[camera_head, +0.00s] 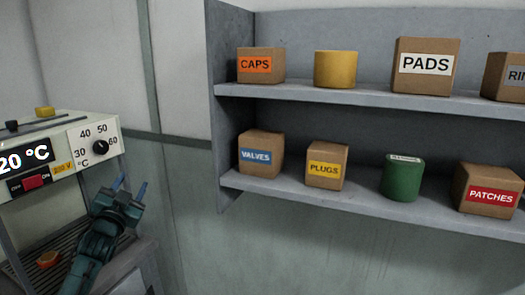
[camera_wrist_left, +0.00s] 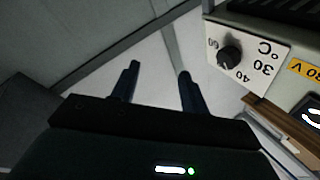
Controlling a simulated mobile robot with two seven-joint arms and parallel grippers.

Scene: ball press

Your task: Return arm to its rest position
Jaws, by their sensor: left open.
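My left gripper (camera_head: 131,187) comes in from the lower left of the head view. It is open and empty, with its two blue fingers pointing up, just right of and below the heating machine's white panel (camera_head: 62,137). In the left wrist view the fingers (camera_wrist_left: 156,88) are spread apart with bare pale floor between them. The panel's black dial (camera_wrist_left: 229,57) shows at the upper right there, apart from the fingers. My right gripper is in neither view.
The machine has a red switch (camera_head: 33,182), a "20 °C" display (camera_head: 24,160) and a yellow knob (camera_head: 44,112) on top. An orange-brown object (camera_head: 49,259) lies on the slatted surface below. A grey shelf (camera_head: 300,188) with labelled boxes and cans stands right.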

